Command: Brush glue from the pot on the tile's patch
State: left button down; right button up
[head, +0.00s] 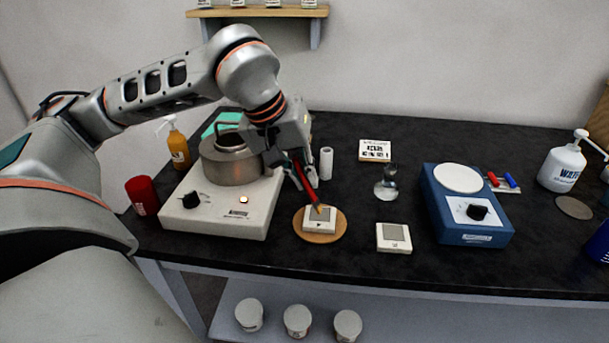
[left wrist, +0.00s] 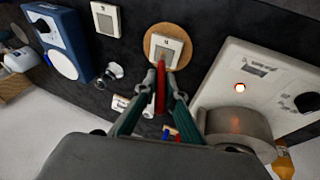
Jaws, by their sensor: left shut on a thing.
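My left gripper (head: 304,180) is shut on a brush with a red handle (head: 308,189), which points down and leans. The brush tip is over the grey patch of a small white tile (head: 312,227); I cannot tell whether it touches. The tile lies on a round cork mat (head: 300,230). The left wrist view also shows the brush (left wrist: 161,88) reaching the tile (left wrist: 158,48). A metal pot (head: 228,170) stands on a white hot plate (head: 215,217) with a lit lamp, left of the gripper; its inside is hidden. My right gripper is not in view.
A second tile (head: 393,238) lies right of the mat. Behind stand a glass piece (head: 387,184), a white roll (head: 326,163) and a label card (head: 375,150). A blue device (head: 465,215) is at right. An orange bottle (head: 178,149) and red cup (head: 142,195) are at left.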

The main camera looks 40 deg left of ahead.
pick_arm(q)
jog(key=shift+f, duration=0.3)
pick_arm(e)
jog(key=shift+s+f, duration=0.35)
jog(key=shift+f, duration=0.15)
pick_arm(q)
jog(key=shift+f, duration=0.25)
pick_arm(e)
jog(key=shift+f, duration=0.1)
pick_arm(q)
jog(key=shift+f+b, duration=0.3)
jog(key=shift+b, duration=0.1)
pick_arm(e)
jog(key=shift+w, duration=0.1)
